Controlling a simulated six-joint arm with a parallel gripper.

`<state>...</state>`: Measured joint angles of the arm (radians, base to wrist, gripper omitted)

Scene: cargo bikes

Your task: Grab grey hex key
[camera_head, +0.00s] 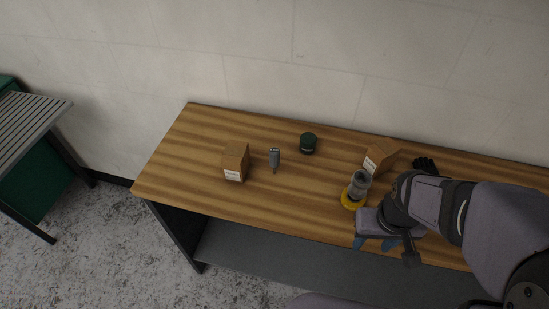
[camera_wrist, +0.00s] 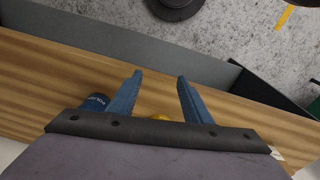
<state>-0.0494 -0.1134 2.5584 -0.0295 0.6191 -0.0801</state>
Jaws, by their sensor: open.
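A small grey tool (camera_head: 274,157) lies on the wooden table between a cardboard box and a dark green round container in the head view. It may be the grey hex key, but it is too small to tell. My gripper (camera_head: 376,245) is near the table's front edge, well to the right of this tool. Its two blue fingers are apart with nothing between them, as the wrist view (camera_wrist: 158,76) also shows. No hex key can be made out in the wrist view.
A grey cylindrical item (camera_head: 360,183) with a yellow base (camera_head: 352,200) stands just beside my gripper. One cardboard box (camera_head: 236,161) is at left, another (camera_head: 378,155) at right. The dark green container (camera_head: 308,143) is at the back. The table's (camera_head: 180,165) left end is clear.

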